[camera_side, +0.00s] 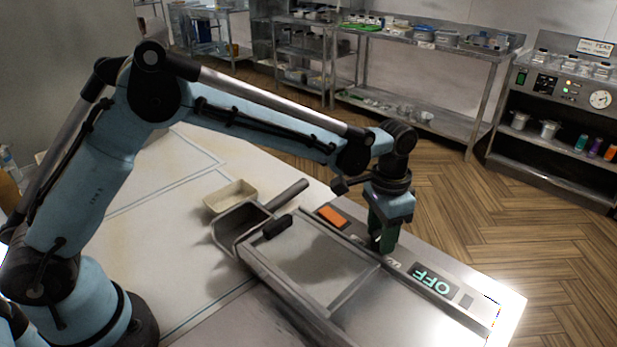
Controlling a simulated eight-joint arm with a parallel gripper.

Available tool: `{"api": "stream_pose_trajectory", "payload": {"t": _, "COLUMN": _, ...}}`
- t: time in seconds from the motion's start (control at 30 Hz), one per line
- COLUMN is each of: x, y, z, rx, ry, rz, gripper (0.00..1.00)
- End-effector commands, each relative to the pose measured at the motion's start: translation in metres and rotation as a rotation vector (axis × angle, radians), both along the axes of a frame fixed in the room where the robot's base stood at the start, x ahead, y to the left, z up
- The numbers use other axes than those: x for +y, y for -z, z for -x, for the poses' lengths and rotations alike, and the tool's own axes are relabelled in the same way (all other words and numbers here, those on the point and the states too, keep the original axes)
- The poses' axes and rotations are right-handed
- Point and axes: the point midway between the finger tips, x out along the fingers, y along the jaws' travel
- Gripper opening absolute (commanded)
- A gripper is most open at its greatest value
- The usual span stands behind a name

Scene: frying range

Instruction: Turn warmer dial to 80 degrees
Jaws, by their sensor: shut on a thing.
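The warmer (292,290) is a grey metal unit on the white worktop, with a sunken pan area and a control strip along its far right side. Its display (432,279) shows OFF in green, upside down in this view. An orange switch (332,216) sits at the strip's upper left end. My gripper (382,246) points down onto the strip between the orange switch and the display. Its green fingers are shut on the warmer dial, which they hide. The dial's marks and angle cannot be read.
A metal scoop (243,222) with its handle towards the right and a small cream tray (230,196) lie beside the warmer. A black handle (277,227) sits at the warmer's upper left corner. The worktop (190,240) is clear to the left. Steel shelves stand behind.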

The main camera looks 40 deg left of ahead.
Motion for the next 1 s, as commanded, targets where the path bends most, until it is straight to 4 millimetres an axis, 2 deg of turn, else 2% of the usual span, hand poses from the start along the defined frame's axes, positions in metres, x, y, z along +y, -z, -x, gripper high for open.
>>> {"api": "stream_pose_trajectory", "payload": {"t": 0.23, "x": 0.0, "y": -0.001, "z": 0.0, "rx": 0.0, "ry": -0.001, "rz": 0.0, "gripper": 0.12}}
{"api": "stream_pose_trajectory", "payload": {"t": 0.27, "x": 0.0, "y": -0.001, "z": 0.0, "rx": 0.0, "ry": -0.002, "rz": 0.0, "gripper": 0.46}}
{"api": "stream_pose_trajectory", "payload": {"t": 0.4, "x": 0.0, "y": -0.001, "z": 0.0, "rx": 0.0, "ry": -0.002, "rz": 0.0, "gripper": 0.67}}
{"api": "stream_pose_trajectory", "payload": {"t": 0.77, "x": 0.0, "y": -0.004, "z": 0.0, "rx": 0.0, "ry": -0.002, "rz": 0.0, "gripper": 0.68}}
{"api": "stream_pose_trajectory", "payload": {"t": 0.87, "x": 0.0, "y": -0.014, "z": 0.0, "rx": 0.0, "ry": -0.002, "rz": 0.0, "gripper": 0.68}}
{"api": "stream_pose_trajectory", "payload": {"t": 1.0, "x": 0.001, "y": -0.039, "z": -0.001, "rx": 0.0, "ry": -0.002, "rz": 0.0, "gripper": 0.68}}
